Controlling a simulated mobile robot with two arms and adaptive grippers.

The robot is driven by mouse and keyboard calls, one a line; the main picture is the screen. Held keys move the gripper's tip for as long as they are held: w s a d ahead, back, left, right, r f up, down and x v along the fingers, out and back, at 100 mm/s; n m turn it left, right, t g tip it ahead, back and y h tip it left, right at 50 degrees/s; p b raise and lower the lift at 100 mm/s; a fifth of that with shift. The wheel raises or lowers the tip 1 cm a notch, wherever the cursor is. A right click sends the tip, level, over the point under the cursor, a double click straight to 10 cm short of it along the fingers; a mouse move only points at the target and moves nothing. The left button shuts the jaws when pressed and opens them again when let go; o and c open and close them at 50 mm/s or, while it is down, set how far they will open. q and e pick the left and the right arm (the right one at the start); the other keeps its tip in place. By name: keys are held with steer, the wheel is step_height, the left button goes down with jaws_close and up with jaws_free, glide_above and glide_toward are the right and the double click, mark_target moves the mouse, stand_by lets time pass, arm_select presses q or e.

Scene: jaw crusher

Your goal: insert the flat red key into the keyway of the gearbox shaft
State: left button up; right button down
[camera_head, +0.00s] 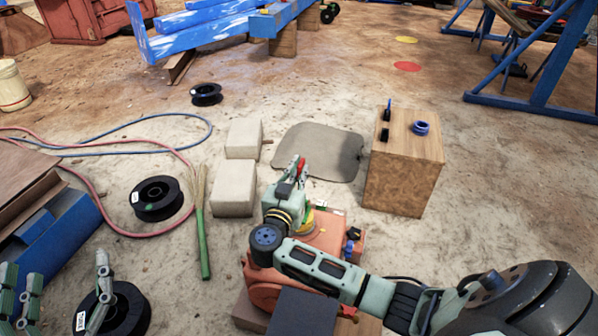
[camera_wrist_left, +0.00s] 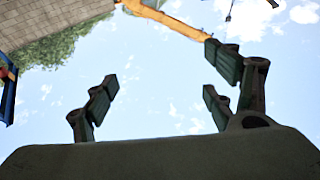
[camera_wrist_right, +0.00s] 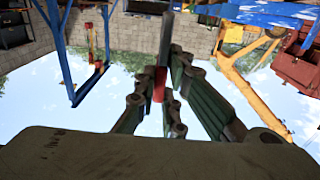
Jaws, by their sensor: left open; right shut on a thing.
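The flat red key (camera_head: 301,165) is small and sits between the fingers of my right gripper (camera_head: 294,170), shut on it. It also shows as a red piece in the right wrist view (camera_wrist_right: 159,84). The orange gearbox (camera_head: 328,238) stands below my right gripper and is partly covered by my arm. Yellow and green parts show on its top beside the gripper. The shaft and its keyway cannot be made out behind the gripper. My left gripper (camera_head: 58,278) is open and empty at the lower left; its spread fingers show in the left wrist view (camera_wrist_left: 160,100).
A wooden box (camera_head: 405,175) with a blue ring (camera_head: 421,128) and small black pieces stands right of the gearbox. Two pale blocks (camera_head: 233,188), a grey mat (camera_head: 320,150), a green-handled tool (camera_head: 203,235) and black spools (camera_head: 157,198) lie around. Hoses cross the left floor.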

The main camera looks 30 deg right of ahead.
stand_by(0.3)
steer(key=shift+a+r+p, duration=0.1)
steer(key=shift+p, duration=0.65)
arm_select(q)
step_height(320, 180, down, 6)
steer(key=g+y, duration=0.1)
steer(key=g, duration=0.2)
arm_select(e)
steer(key=shift+f, duration=0.3)
step_height(320, 180, down, 2)
steer(key=shift+f+b, duration=0.25)
steer(key=shift+b, duration=0.35)
steer(key=shift+f+b, duration=0.4)
steer(key=shift+f, duration=0.6)
step_height(320, 180, down, 2)
steer(key=shift+b, duration=0.75)
arm_select(q)
steer(key=s+r+t+h, duration=0.1)
steer(key=s+r+t, duration=0.1)
steer(key=r+t, duration=0.2)
steer(key=s+r+t+h, duration=0.2)
steer(key=s+r+t, duration=0.1)
steer(key=r, duration=0.7)
steer(key=shift+r+t, duration=0.15)
steer(key=shift+t, duration=0.55)
steer(key=shift+w, duration=0.2)
